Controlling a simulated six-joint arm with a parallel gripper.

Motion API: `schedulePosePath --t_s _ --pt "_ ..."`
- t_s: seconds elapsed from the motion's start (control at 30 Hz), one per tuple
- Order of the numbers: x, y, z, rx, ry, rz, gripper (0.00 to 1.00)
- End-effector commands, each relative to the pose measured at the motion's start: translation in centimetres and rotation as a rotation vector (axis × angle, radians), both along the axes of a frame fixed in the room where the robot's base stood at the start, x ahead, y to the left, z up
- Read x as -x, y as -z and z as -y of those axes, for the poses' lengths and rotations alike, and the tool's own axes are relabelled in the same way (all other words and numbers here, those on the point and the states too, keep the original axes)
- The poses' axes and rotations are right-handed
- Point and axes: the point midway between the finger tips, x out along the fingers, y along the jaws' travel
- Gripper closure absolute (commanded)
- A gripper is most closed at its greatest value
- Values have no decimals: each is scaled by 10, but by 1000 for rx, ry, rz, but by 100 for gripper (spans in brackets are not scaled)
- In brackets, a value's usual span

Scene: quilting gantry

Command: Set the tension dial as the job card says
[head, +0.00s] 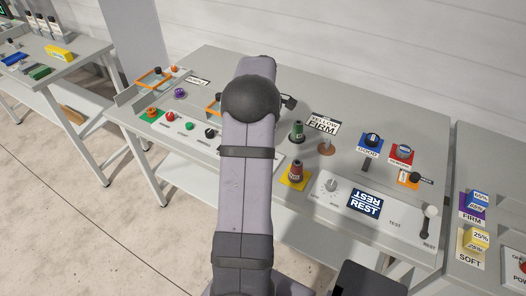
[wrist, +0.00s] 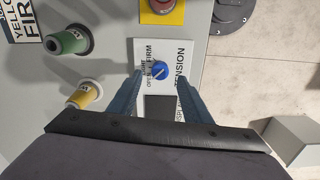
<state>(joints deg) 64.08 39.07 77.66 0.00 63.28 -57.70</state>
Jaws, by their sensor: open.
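The tension dial is a small blue knob (wrist: 159,70) with a pale line across it, on a white plate (wrist: 178,50) marked TENSION, FIRM, OPEN and LIGHT. I cannot tell which label its line points to. In the wrist view my gripper (wrist: 162,76) is open, one finger on each side of the dial; contact is not clear. The job card (head: 323,123) reads YELLOW FIRM and stands on the table in the head view; part of it shows in the wrist view (wrist: 22,18). In the head view my arm hides the dial and gripper.
A green spool (wrist: 70,41) and a yellow spool (wrist: 85,95) stand left of the dial plate in the wrist view. A white panel (head: 395,232) with a REST screen and lever is on the right.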

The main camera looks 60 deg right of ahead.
Motion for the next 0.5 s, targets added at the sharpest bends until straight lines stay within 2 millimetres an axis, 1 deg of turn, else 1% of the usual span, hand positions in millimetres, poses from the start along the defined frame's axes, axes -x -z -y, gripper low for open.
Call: schedulePosePath --t_s 0.1,0.3,0.5 --pt "0 16 -1 -4 0 -2 55" --pt "0 40 -1 -3 0 -2 55" --pt "0 54 -1 -1 0 -1 55"
